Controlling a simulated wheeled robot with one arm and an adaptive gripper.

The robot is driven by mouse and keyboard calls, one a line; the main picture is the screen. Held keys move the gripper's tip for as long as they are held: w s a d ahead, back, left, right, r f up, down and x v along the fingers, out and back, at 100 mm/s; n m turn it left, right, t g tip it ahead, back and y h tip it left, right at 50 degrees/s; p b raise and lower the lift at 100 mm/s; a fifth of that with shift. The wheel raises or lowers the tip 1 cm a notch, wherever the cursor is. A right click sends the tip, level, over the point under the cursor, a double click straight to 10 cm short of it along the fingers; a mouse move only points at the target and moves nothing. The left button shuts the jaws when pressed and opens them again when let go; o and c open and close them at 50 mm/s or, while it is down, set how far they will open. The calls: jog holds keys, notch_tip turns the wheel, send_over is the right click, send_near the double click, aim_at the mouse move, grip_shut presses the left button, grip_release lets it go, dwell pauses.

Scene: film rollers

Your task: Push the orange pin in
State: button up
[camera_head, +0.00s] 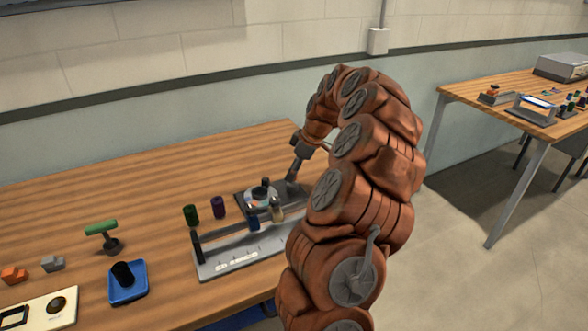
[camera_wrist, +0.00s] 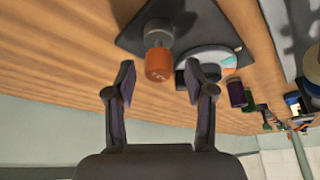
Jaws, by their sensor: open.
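The orange pin (camera_wrist: 158,66) is a short orange cylinder with small marks on its face. It sticks out of a dark grey round housing (camera_wrist: 157,32) on a dark base plate (camera_wrist: 128,40). A round white dial (camera_wrist: 213,58) with an orange patch sits beside it on the plate. My gripper (camera_wrist: 160,82) is open and empty, with the pin ahead of the gap between its fingertips; I cannot tell if they touch it. In the head view, my gripper (camera_head: 293,181) is low over the right side of the dark plate (camera_head: 243,203). The pin does not show there.
Green (camera_head: 191,215) and purple (camera_head: 218,207) cylinders stand left of the plate. A grey rail fixture (camera_head: 215,265) lies in front. A green-handled stand (camera_head: 101,228) and a blue tray (camera_head: 128,292) are further left. The table's back left is clear.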

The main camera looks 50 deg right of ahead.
jog(key=shift+f, duration=0.1)
grip_shut()
dwell(0.4)
